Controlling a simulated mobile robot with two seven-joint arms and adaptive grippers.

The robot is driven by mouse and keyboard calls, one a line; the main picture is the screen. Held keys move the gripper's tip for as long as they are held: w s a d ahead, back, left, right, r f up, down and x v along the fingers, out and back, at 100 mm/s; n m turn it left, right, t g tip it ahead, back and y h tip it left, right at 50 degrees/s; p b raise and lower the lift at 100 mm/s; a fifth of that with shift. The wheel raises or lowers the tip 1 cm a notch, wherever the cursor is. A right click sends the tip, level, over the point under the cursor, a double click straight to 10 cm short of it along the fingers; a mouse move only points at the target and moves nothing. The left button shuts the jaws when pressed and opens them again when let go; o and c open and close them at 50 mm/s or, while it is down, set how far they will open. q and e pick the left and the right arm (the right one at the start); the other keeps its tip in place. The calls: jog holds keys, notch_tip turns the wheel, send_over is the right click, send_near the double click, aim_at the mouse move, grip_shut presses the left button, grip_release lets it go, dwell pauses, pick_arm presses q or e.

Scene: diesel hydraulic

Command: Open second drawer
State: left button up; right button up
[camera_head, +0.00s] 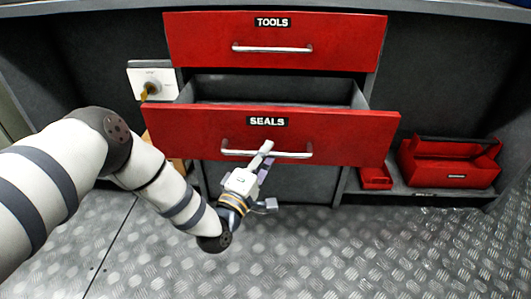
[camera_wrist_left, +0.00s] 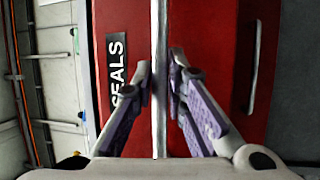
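The second drawer (camera_head: 190,130) is red, labelled SEALS, and stands pulled out below the TOOLS drawer, with its grey inside showing from above. Its silver bar handle (camera_head: 290,154) runs across the front. My left gripper (camera_head: 266,154) is at the middle of this handle. In the left wrist view the handle (camera_wrist_left: 159,120) runs upright between the two fingers of my left gripper (camera_wrist_left: 161,78), which look closed in on it from both sides. The drawer front (camera_wrist_left: 125,20) fills the space behind. My right gripper is not in view.
The red TOOLS drawer (camera_head: 345,42) above is shut. A red toolbox (camera_head: 450,165) and a small red bin (camera_head: 376,178) sit on the low shelf at the right. The metal plate floor (camera_head: 370,255) in front is clear.

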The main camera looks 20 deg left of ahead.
pick_arm(q)
jog(key=shift+o, duration=1.1)
jog(key=v, duration=1.2)
